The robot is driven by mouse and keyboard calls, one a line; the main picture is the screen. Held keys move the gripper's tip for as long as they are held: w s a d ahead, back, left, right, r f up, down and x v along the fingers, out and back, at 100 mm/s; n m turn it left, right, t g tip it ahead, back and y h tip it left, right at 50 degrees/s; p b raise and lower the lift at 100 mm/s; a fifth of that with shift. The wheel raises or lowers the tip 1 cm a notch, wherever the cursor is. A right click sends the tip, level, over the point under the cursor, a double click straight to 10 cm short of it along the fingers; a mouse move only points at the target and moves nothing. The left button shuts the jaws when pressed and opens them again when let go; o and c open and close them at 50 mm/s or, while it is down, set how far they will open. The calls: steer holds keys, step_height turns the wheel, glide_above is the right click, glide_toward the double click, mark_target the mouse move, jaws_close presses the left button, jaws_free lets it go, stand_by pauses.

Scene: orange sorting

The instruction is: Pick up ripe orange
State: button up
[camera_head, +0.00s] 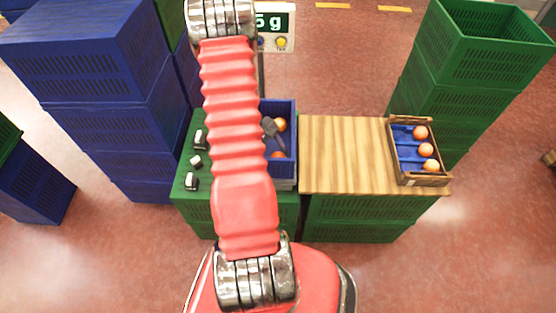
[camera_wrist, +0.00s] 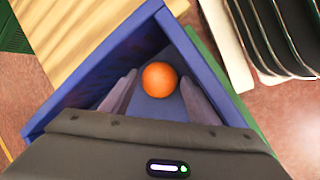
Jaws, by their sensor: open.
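A blue crate (camera_head: 292,117) stands behind my arm in the head view, with one orange (camera_head: 281,124) near its back and another (camera_head: 278,154), partly hidden, near its front. My gripper (camera_head: 270,128) reaches down into this crate, partly hidden by my arm. In the wrist view the crate's blue wall (camera_wrist: 85,82) surrounds a round, evenly orange-coloured orange (camera_wrist: 160,79) on the crate floor. My gripper's two fingers (camera_wrist: 158,88) are spread on either side of that orange, with gaps visible. I cannot tell how far above it they are.
A wooden board (camera_head: 345,150) to the right carries a wood-framed tray (camera_head: 403,165) with three oranges in a column. Small black-and-white items (camera_head: 191,181) lie left of my arm. Blue crates (camera_head: 110,110) and green crates (camera_head: 450,90) are stacked at the sides. A display (camera_head: 272,21) stands behind.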

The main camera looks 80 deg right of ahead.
mark_target(275, 155)
steer(key=shift+s+f, duration=0.15)
steer(key=shift+f, duration=0.1)
steer(key=shift+c, duration=0.3)
steer(key=c, duration=0.8)
step_height(275, 155, up, 18)
stand_by(0.8)
stand_by(0.7)
